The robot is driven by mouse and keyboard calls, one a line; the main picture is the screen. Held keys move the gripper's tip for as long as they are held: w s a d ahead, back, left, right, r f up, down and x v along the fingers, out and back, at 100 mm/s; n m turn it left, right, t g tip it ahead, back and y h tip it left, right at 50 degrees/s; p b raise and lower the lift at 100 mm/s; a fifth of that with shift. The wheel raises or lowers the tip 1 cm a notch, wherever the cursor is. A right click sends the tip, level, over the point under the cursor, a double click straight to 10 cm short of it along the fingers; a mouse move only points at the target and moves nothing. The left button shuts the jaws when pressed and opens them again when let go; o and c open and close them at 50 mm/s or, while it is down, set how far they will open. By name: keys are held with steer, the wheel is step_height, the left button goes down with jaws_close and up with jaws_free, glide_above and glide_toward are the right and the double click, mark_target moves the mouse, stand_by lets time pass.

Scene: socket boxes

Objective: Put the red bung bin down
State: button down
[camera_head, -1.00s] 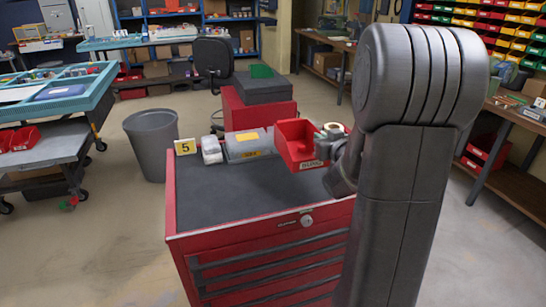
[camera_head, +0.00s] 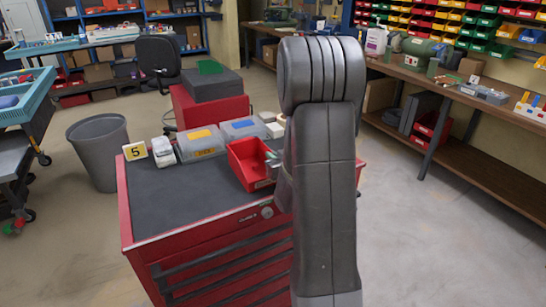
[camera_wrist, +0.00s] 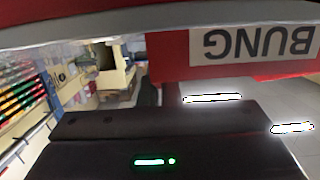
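The red bung bin (camera_head: 250,163) is at the right side of the red cabinet's dark top (camera_head: 190,205) in the head view, upright, just left of my arm. It is low over the top; I cannot tell whether its base fully rests there. In the wrist view the bin's red wall (camera_wrist: 170,58) is very close, with an upside-down BUNG label. My gripper (camera_wrist: 160,135) shows as a dark body with a green light right against the bin. It appears shut on the bin, though its fingertips are hidden, and my arm covers it in the head view.
The cabinet top's front left is bare. A grey waste bin (camera_head: 100,150) stands left of the cabinet.

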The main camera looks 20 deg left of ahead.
steer(key=shift+f+b, duration=0.15)
steer(key=shift+b, duration=0.15)
steer(key=c, duration=1.6)
jaws_free()
steer(key=shift+c, duration=0.2)
